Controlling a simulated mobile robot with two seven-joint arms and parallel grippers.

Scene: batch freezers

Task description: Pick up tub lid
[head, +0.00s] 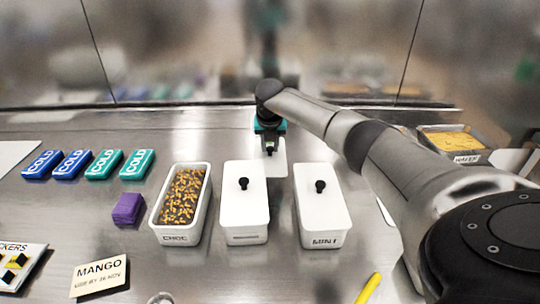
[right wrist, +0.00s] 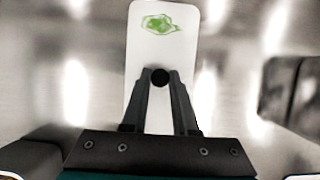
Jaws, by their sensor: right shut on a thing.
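A white rectangular tub lid (head: 277,170) is behind the middle and right tubs, partly hidden by them and by my right gripper (head: 269,145). In the right wrist view the lid (right wrist: 140,50) has a green smear on its far part. My right gripper (right wrist: 160,82) is shut on the lid's round black knob (right wrist: 160,76). I cannot tell whether the lid touches the counter. The CHOC tub (head: 178,237) is uncovered and holds brown pieces. The middle tub (head: 244,236) and the MINT tub (head: 325,242) wear white lids with black knobs. My left gripper is not in view.
Blue and teal COLD packs (head: 105,163) lie at the left, with a purple block (head: 128,208) near them. A MANGO card (head: 100,275) is at the front left. A WAFER tray (head: 468,157) stands at the back right. A yellow item (head: 369,288) lies at the front.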

